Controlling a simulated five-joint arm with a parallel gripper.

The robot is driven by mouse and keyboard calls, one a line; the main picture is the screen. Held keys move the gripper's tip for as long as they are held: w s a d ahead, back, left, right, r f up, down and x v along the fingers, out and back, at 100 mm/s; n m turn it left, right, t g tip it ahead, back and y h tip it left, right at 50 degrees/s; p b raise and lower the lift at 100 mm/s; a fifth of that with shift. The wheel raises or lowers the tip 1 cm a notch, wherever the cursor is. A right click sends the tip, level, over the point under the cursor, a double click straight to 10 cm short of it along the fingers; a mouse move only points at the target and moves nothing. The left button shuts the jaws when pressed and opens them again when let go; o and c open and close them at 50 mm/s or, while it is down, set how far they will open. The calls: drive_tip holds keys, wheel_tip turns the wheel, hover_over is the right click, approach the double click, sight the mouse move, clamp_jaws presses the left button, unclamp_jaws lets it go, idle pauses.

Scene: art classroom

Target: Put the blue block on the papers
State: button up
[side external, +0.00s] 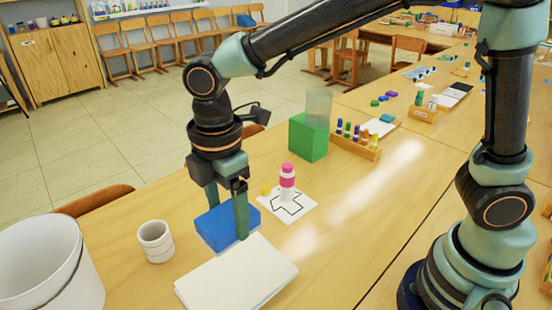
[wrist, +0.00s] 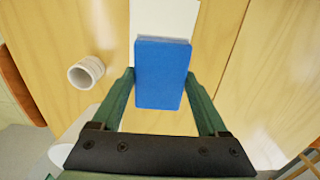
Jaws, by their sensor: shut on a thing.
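The blue block (side external: 215,231) is a flat rectangular slab in the side view, low over the table beside the papers. My gripper (side external: 228,218) is above it with its fingers down on either side, shut on the block. In the wrist view the blue block (wrist: 161,75) sits between the two green fingers of my gripper (wrist: 160,85). The papers (side external: 240,280) are a white stack lying flat in front of the block in the side view. In the wrist view the papers (wrist: 170,18) show beyond the block, partly hidden by it. I cannot tell whether the block touches the table.
A white cup (side external: 155,242) stands left of the block, and a large white bucket (side external: 45,265) is at the lower left. A pink-and-white bottle (side external: 287,182) stands on a marked sheet (side external: 300,208). A green box (side external: 307,140) is behind. The table right of the papers is clear.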

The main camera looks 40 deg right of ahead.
wheel_tip(320, 180, down, 13)
drive_tip(key=shift+f, duration=0.2)
idle(0.3)
drive_tip(key=shift+f, duration=0.15)
drive_tip(key=o, duration=1.3)
wheel_tip(320, 180, up, 12)
drive_tip(key=shift+r, duration=0.1)
drive_tip(key=s+d+r+m+t, duration=0.1)
drive_tip(key=d+r+m+t, duration=0.1)
drive_tip(key=d+m, duration=0.4)
drive_tip(key=s+d+r+m+t, duration=0.1)
drive_tip(key=d+r+m, duration=0.2)
drive_tip(key=d+m, duration=0.3)
drive_tip(key=s+d+r+m+t, duration=0.1)
drive_tip(key=d+m, duration=0.5)
drive_tip(key=d, duration=0.6)
wheel_tip(320, 180, up, 3)
drive_tip(key=shift+s+f+t, duration=0.15)
drive_tip(key=shift+f+t, duration=0.05)
drive_tip(key=shift+t, duration=0.6)
